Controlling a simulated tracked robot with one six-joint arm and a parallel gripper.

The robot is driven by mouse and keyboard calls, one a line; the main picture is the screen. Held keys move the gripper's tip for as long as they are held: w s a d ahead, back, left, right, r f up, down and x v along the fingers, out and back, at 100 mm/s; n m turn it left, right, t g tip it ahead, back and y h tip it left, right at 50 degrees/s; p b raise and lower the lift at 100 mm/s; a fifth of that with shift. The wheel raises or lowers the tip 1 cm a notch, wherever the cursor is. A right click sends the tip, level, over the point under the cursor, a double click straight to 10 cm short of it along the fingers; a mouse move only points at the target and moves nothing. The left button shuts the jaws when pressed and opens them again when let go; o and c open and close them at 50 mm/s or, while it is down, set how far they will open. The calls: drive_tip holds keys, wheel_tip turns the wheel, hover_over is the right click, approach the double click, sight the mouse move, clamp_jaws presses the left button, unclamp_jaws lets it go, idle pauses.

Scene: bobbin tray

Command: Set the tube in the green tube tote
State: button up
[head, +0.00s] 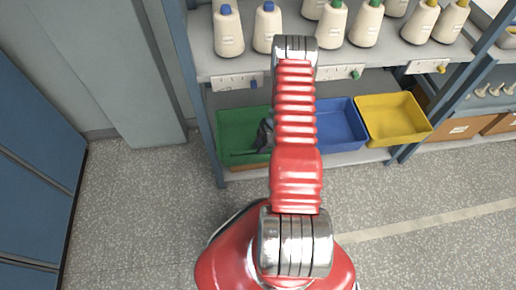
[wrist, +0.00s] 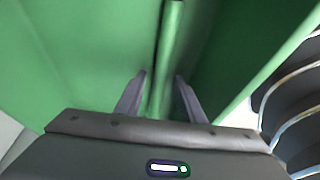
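The green tube tote (head: 228,128) stands on the lower shelf at the left of the row of totes. My gripper (head: 265,136) is at this tote, partly hidden behind my red arm in the head view. In the wrist view the tote's green inside (wrist: 75,55) fills most of the picture. A slim green tube (wrist: 168,45) runs away from between the two fingers of my gripper (wrist: 160,78). The fingers are apart, with a narrow gap on each side of the tube. A dark shadow line runs beside the tube. I cannot tell whether it rests on the tote.
A blue tote (head: 340,124) and a yellow tote (head: 393,118) stand to the right on the same shelf. Thread cones (head: 228,33) stand on the shelf above. A blue upright (head: 205,110) is close on the left. The floor (head: 130,215) in front is clear.

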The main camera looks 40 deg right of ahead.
drive_tip(key=shift+r, duration=0.1)
drive_tip(key=v, duration=1.2)
idle(0.9)
